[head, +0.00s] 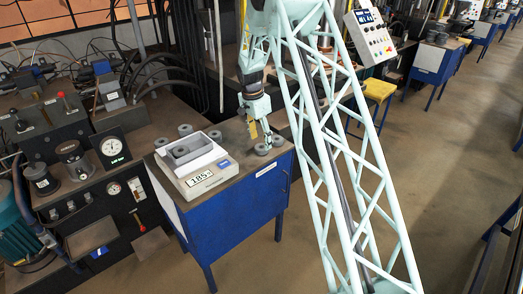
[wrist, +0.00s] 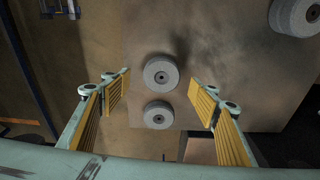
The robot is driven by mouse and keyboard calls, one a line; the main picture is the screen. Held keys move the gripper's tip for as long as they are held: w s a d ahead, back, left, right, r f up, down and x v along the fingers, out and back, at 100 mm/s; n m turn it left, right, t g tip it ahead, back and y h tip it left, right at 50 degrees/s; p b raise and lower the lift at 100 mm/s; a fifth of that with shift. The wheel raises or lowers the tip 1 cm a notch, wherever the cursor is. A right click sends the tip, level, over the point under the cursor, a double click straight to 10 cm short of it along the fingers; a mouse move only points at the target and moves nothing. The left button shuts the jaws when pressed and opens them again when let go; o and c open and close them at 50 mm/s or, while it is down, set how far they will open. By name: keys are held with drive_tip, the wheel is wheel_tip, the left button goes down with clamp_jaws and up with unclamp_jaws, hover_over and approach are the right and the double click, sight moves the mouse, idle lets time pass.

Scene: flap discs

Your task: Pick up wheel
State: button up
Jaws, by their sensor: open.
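Several grey flap wheels with dark centre holes lie on the table top. Two lie close together near its right corner in the head view, one wheel (head: 262,149) in front and another wheel (head: 277,140) beside it. In the wrist view, one wheel (wrist: 161,66) lies between the lines of my fingertips and a second wheel (wrist: 158,115) lies just below it. A third wheel (wrist: 297,14) is at the top right. My gripper (head: 260,134) points down above the near pair, its yellow-padded fingers (wrist: 160,78) apart and empty. I cannot tell the exact height.
A scale (head: 203,179) carrying a grey open box (head: 187,150) stands on the left of the blue table (head: 240,204). More wheels (head: 185,129) (head: 214,135) lie behind the box. The table edge is close to the near pair. Dark machinery stands left.

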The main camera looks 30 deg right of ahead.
sight(261, 147)
drive_tip(key=shift+w+d+f, duration=0.1)
drive_tip(key=shift+d+f, duration=0.05)
drive_tip(key=shift+f, duration=0.75)
drive_tip(key=shift+w+d+f, duration=0.1)
drive_tip(key=shift+f, duration=0.8)
drive_tip(key=c, duration=1)
